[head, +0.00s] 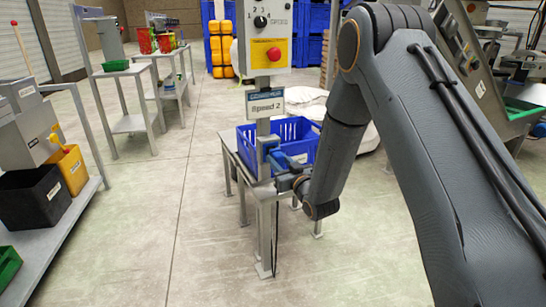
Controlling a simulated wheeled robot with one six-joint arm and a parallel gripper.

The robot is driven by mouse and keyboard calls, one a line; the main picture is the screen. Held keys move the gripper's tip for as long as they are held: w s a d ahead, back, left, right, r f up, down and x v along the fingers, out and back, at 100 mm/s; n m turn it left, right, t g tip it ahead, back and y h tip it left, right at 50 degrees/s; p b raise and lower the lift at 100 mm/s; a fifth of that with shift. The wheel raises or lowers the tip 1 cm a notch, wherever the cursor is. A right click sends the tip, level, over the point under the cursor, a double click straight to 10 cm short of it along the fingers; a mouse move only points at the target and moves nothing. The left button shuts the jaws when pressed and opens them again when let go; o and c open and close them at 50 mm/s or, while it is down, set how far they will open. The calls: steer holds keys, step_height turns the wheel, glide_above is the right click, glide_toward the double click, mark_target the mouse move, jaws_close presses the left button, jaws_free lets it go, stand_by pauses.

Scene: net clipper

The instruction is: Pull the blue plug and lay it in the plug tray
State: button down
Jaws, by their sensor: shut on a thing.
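The blue plug (281,159) is a small blue piece in front of the grey post (263,168), below the control box. My gripper (281,171) is shut on it, coming from the right. The plug is close beside the post; whether it still sits in a socket cannot be told at this size. I cannot tell whether this crate is the plug tray.
The control box (266,35) with a red button and the "Speed 2" sign (265,104) are above my gripper. A dark cable (276,245) hangs below. A bench at left holds a black bin (35,197) and yellow bin (71,170). The floor between is clear.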

mark_target(281, 162)
steer(key=shift+p+v, duration=0.65)
steer(key=shift+v, duration=1.2)
steer(key=shift+w+a, duration=0.1)
steer(key=shift+w, duration=0.05)
steer(key=shift+w+a, duration=0.25)
steer(key=shift+w, duration=0.25)
steer(key=shift+f, duration=0.1)
step_height(281, 162, down, 10)
steer(key=b, duration=0.6)
stand_by(0.6)
